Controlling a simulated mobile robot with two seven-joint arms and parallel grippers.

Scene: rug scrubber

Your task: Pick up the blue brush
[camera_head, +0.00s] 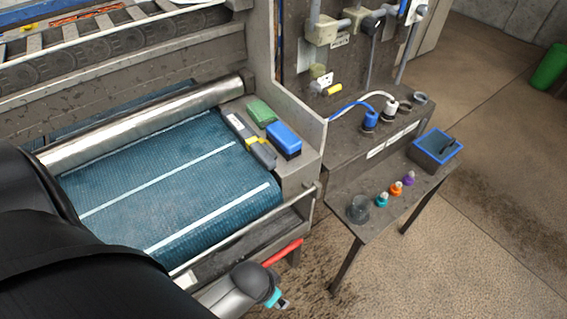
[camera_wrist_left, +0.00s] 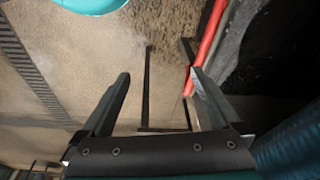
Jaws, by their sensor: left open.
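The blue brush (camera_head: 283,138) lies on the ledge at the right side of the machine, its blue back up and dark bristles below. It is beside a green block (camera_head: 261,113) and a grey and yellow tool (camera_head: 249,139). My left gripper (camera_head: 282,303) is low at the bottom of the head view, in front of the machine and well apart from the brush. In the left wrist view the left gripper (camera_wrist_left: 160,75) is open, with nothing between its fingers. The brush does not show there. My right gripper is not in view.
A red bar (camera_head: 283,252) sticks out from the machine's front near my left gripper, and it also shows in the left wrist view (camera_wrist_left: 208,45). A blue rug (camera_head: 180,190) covers the machine bed. A narrow table (camera_head: 375,215) with small bottles stands at right.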

